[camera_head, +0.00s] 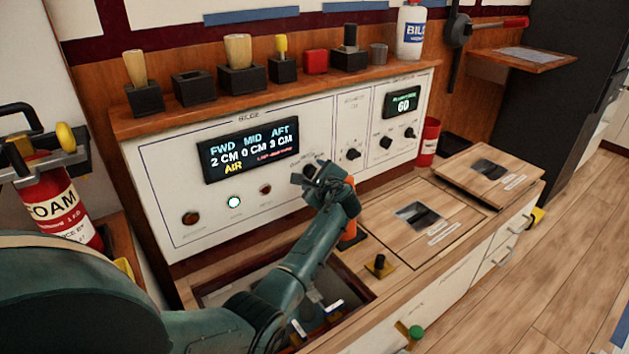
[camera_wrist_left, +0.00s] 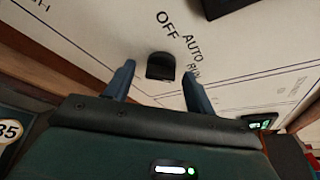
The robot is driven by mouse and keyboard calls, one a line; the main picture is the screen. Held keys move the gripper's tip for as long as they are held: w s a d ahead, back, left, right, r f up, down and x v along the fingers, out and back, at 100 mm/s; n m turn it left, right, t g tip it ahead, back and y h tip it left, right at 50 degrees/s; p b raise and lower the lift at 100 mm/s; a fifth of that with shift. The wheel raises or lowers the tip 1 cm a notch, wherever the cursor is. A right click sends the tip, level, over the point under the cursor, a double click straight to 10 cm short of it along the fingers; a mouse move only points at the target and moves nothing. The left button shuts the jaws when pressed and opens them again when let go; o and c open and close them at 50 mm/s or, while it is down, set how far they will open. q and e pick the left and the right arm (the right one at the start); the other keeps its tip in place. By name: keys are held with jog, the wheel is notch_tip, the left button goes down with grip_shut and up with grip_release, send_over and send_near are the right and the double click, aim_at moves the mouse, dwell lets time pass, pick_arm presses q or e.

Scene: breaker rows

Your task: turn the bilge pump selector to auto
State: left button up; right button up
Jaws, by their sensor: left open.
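The bilge pump selector is a small black knob (camera_wrist_left: 160,66) on the white panel, with the labels OFF, AUTO and RUN printed around its upper and right side in the left wrist view. I cannot tell which label it points at. My left gripper (camera_wrist_left: 158,70) is open, with one blue-green finger on each side of the knob; whether they touch it is unclear. In the head view my left gripper (camera_head: 315,172) is up against the bilge panel (camera_head: 222,205) and mostly hides the knob. My right gripper is not in view.
More black knobs (camera_head: 353,154) sit to the right. An open hatch (camera_head: 210,294) lies below my arm. An orange object (camera_head: 352,232) stands behind my wrist.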

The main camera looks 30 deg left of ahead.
pick_arm(q)
jog(key=shift+c, duration=0.5)
jog(key=c, duration=0.9)
jog(key=shift+o, duration=0.2)
